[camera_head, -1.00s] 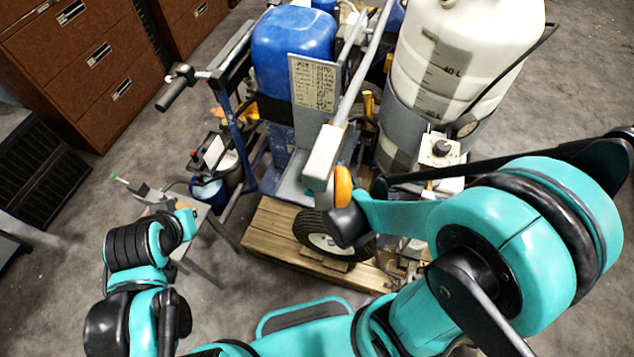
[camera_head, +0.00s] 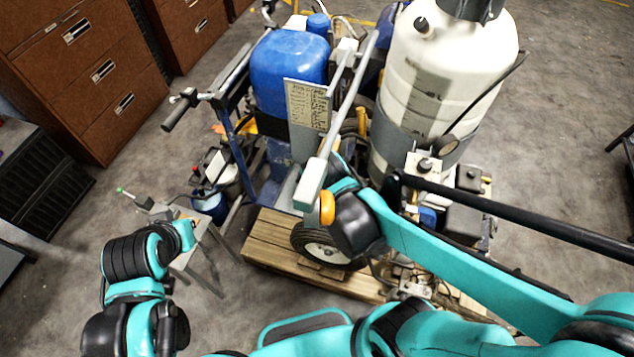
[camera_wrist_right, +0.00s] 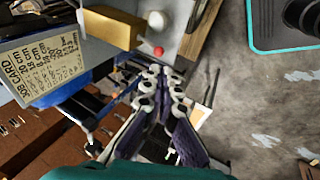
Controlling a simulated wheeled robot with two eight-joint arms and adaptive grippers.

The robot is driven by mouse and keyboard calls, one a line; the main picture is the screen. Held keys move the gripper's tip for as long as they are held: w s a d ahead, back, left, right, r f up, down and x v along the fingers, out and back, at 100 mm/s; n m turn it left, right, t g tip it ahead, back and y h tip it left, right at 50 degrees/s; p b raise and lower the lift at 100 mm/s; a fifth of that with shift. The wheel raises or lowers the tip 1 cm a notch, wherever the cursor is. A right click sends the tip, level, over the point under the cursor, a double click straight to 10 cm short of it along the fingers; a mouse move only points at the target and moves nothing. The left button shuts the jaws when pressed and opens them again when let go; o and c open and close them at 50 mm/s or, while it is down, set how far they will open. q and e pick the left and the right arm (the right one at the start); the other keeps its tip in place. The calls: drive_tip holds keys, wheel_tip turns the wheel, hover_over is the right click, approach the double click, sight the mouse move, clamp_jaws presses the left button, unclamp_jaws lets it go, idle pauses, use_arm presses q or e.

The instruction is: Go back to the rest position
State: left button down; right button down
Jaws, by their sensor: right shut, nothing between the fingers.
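My right gripper (camera_wrist_right: 162,78) shows in the right wrist view with its fingers together and nothing between them. In the head view my right arm reaches in from the right, and its wrist is close to the grey beam (camera_head: 322,175) and orange knob (camera_head: 327,208) of the line striper; the fingers are hidden there. My left arm is bent at the lower left, its end near a small grey table (camera_head: 205,262); its gripper fingers cannot be made out. The striper carries a blue tank (camera_head: 290,72) and a white tank (camera_head: 440,85).
The striper stands on a wooden pallet (camera_head: 268,245) with a wheel (camera_head: 318,246) at its front. A job card (camera_wrist_right: 40,65) hangs close to my right gripper in the wrist view. Brown cabinets (camera_head: 75,80) stand at the back left. Bare floor (camera_head: 565,130) is open at the right.

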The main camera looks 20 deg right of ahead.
drive_tip(key=shift+w+r, duration=0.1)
idle(0.5)
drive_tip(key=s+d+f+m+t+b, duration=0.1)
drive_tip(key=s+d+f+m+b, duration=0.1)
drive_tip(key=f+m+b, duration=0.3)
drive_tip(key=s+d+f+m+t+b, duration=0.1)
drive_tip(key=s+d+f+m+b, duration=0.2)
drive_tip(key=f+m+b, duration=0.3)
wheel_tip(320, 180, down, 5)
drive_tip(key=b, duration=1)
drive_tip(key=shift+d+r+m+y, duration=0.15)
drive_tip(key=shift+d+m+y, duration=0.15)
drive_tip(key=shift+d+y, duration=0.1)
drive_tip(key=shift+s, duration=0.1)
